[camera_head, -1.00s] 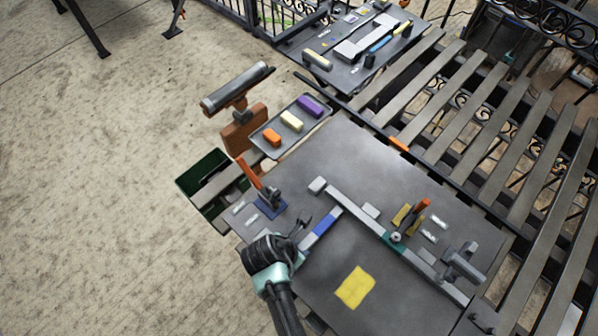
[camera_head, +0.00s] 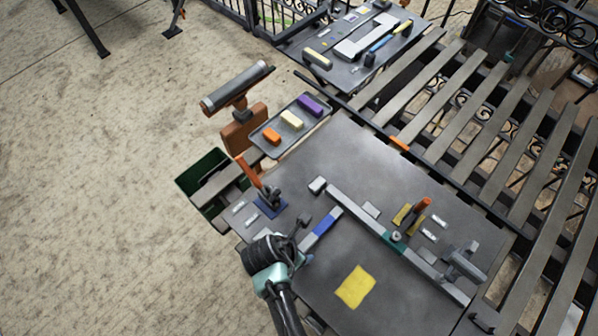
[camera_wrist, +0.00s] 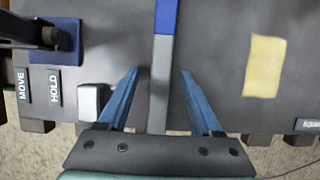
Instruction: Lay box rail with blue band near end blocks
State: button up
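The grey rail with a blue band (camera_head: 324,225) lies on the dark table. It runs up to the long grey rail with a teal band (camera_head: 393,243). My gripper (camera_head: 306,240) is at the rail's near end. In the wrist view my gripper (camera_wrist: 160,75) is open, its two blue fingers on either side of the rail's plain grey part (camera_wrist: 160,70), with a gap on both sides. The blue band (camera_wrist: 166,16) is beyond the fingertips. A small pale block (camera_wrist: 91,100) sits left of the fingers. Another grey block (camera_head: 318,185) lies near the rails' corner.
A blue-based stand with an orange lever (camera_head: 270,205) is left of the rail. A yellow patch (camera_head: 355,287) lies to the right. A tray (camera_head: 267,146) holds coloured blocks. A clamp-like fixture (camera_head: 462,264) stands at the table's right. The table's upper middle is clear.

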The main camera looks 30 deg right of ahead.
jog(key=v, duration=1.3)
jog(key=shift+d, duration=0.1)
dwell(0.4)
